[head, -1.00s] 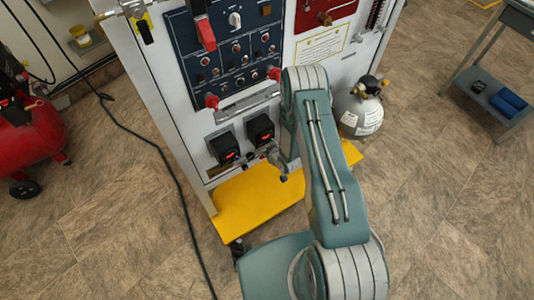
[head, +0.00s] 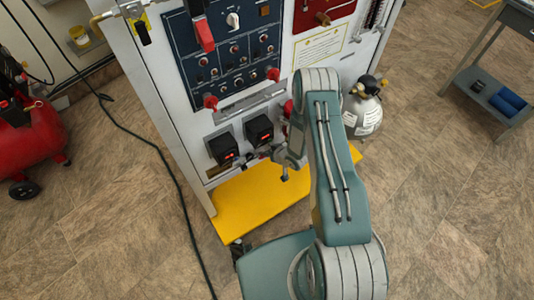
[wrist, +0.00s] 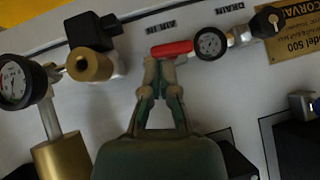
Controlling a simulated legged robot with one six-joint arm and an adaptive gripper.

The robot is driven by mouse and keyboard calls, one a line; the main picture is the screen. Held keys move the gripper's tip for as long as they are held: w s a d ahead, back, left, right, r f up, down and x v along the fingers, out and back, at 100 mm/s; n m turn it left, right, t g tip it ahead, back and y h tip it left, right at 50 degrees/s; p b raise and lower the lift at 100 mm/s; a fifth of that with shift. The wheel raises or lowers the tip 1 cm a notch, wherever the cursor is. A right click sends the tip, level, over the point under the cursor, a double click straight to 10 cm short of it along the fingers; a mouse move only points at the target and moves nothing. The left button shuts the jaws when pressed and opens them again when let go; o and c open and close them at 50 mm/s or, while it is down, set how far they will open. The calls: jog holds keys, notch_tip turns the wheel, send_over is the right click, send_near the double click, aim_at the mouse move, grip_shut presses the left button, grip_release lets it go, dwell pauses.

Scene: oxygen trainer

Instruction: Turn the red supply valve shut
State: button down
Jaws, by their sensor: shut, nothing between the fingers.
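The red valve handle (wrist: 172,49) shows in the wrist view as a short bar lying nearly level under the "AIR IN" label. A round dial gauge (wrist: 210,43) sits at its right end. My gripper (wrist: 160,64) is shut and empty, with its tips just below the handle's left part. I cannot tell whether they touch it. In the head view my arm hides most of that area. A red part (head: 288,108) shows beside my arm, and I cannot tell whether it is the same handle.
A brass fitting (wrist: 90,66) and another gauge (wrist: 18,84) stand left of my gripper. Black boxes with red displays (head: 258,130) stick out of the panel. A grey cylinder (head: 362,115) stands right of the cabinet. A yellow base plate (head: 245,208) lies below.

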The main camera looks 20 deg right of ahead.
jog(key=shift+w+d+f, duration=0.1)
jog(key=shift+d+f, duration=0.35)
jog(key=shift+f, duration=0.15)
jog(key=shift+w+d+f, duration=0.1)
jog(key=shift+d+f, duration=0.1)
jog(key=shift+f, duration=0.7)
jog(key=shift+a+r, duration=0.1)
jog(key=shift+a, duration=0.05)
dwell(1.3)
jog(key=shift+s+a+r, duration=0.25)
jog(key=shift+a, duration=0.3)
jog(key=v, duration=1.2)
jog(key=shift+d, duration=0.2)
jog(key=shift+w+f, duration=0.15)
